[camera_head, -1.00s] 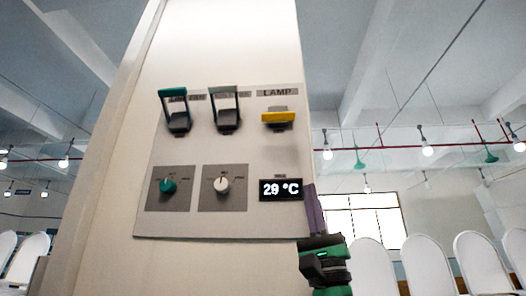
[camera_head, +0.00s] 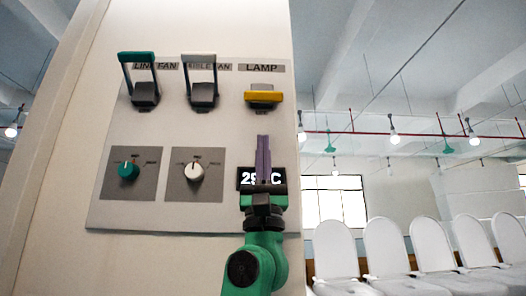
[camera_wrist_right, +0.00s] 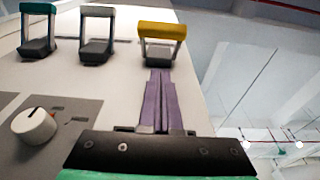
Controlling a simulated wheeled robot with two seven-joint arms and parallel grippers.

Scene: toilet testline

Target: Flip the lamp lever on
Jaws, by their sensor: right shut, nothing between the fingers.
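The lamp lever (camera_head: 264,97) has a yellow handle and sits under the "LAMP" label on the wall panel. Its handle sticks out toward me, lower than the raised handles of the other two levers. My right gripper (camera_head: 263,138), with purple fingers, is shut and empty just below the lamp lever, in front of the temperature display. In the right wrist view, the yellow lever (camera_wrist_right: 161,32) is straight ahead of the shut fingertips (camera_wrist_right: 159,72); I cannot tell whether they touch it. My left gripper is not in view.
A green-handled lever (camera_head: 140,80) and a grey-handled lever (camera_head: 201,80) are left of the lamp lever, both raised. Below them are a green knob (camera_head: 128,170) and a white knob (camera_head: 194,172). The display (camera_head: 245,179) is partly hidden. White chairs (camera_head: 385,246) stand at right.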

